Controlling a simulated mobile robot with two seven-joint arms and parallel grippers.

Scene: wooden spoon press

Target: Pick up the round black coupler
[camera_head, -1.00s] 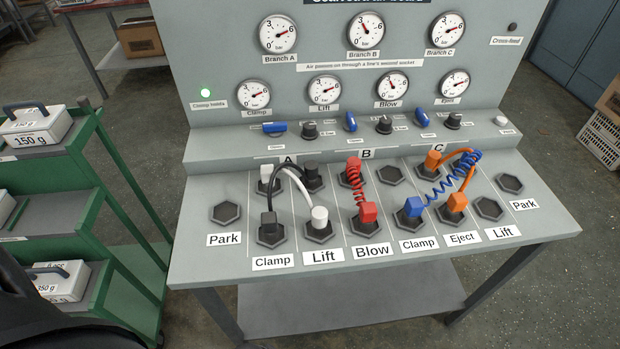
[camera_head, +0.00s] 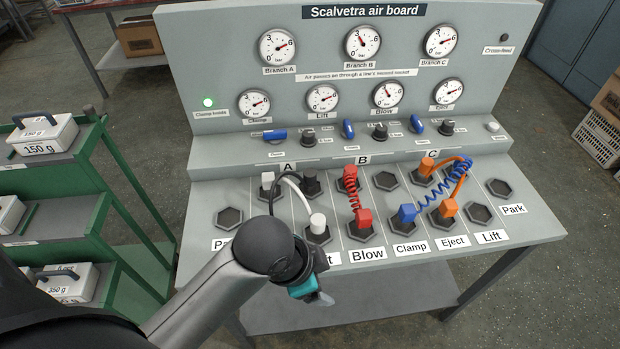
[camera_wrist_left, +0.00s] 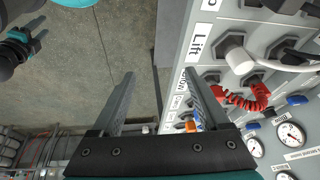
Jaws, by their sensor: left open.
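A black coupler (camera_head: 311,184) sits in the second socket of section A, with a black hose running from it; at this size its round shape is only a likely reading. The hose's other end, at the lower-left Clamp socket, is hidden behind my left arm. My left gripper (camera_head: 318,295) is in front of the board near the Lift label, apart from the coupler. In the left wrist view its two fingers (camera_wrist_left: 158,78) are spread with nothing between them. A white round coupler (camera_head: 318,223) stands in the Lift socket, close by.
A white square coupler (camera_head: 268,181) is left of the black one. Red couplers (camera_head: 364,218) with a coiled hose, a blue coupler (camera_head: 407,213) and an orange coupler (camera_head: 448,208) stand to the right. A green shelf (camera_head: 95,160) with weights is at far left.

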